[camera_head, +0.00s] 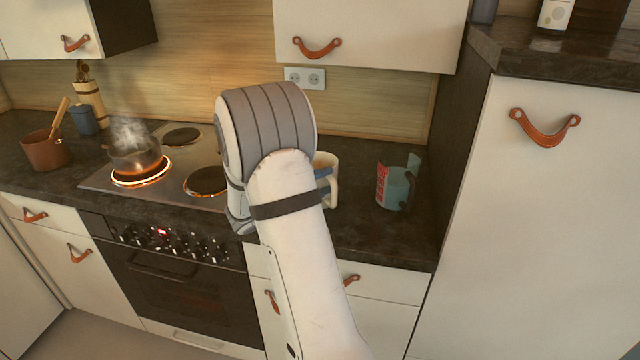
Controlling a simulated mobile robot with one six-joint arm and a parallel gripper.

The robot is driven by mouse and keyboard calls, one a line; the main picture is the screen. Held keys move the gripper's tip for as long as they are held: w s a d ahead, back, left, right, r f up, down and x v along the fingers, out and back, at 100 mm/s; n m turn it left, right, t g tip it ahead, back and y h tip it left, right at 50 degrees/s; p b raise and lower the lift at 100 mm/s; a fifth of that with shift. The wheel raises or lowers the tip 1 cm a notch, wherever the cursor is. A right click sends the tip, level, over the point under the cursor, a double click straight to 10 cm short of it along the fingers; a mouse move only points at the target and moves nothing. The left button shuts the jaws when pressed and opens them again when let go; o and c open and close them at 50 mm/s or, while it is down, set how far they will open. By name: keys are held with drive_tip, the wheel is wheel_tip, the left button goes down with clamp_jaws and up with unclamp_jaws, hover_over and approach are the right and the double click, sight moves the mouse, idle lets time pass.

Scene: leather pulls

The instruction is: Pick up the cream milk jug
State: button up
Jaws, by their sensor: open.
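A cream jug (328,160) stands on the dark counter right of the stove, in the middle of the view. My arm covers its left part; its upper right side and handle show. A small blue-grey patch shows against it, and I cannot tell what that is. My arm reaches over the counter in front of the jug. My gripper is hidden behind the arm, so its jaws and any contact with the jug do not show.
A teal jug (397,188) with a red-and-white patch stands to the right, near the tall cabinet (540,220). On the left, a steaming pot (134,157) sits on a glowing burner. An upper cabinet (375,30) hangs above. Counter between the jugs is clear.

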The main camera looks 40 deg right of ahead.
drive_tip(key=d+p, duration=0.1)
drive_tip(key=d, duration=0.3)
drive_tip(key=shift+d+r, duration=0.15)
drive_tip(key=shift+d, duration=0.25)
drive_tip(key=shift+c, duration=0.4)
clamp_jaws()
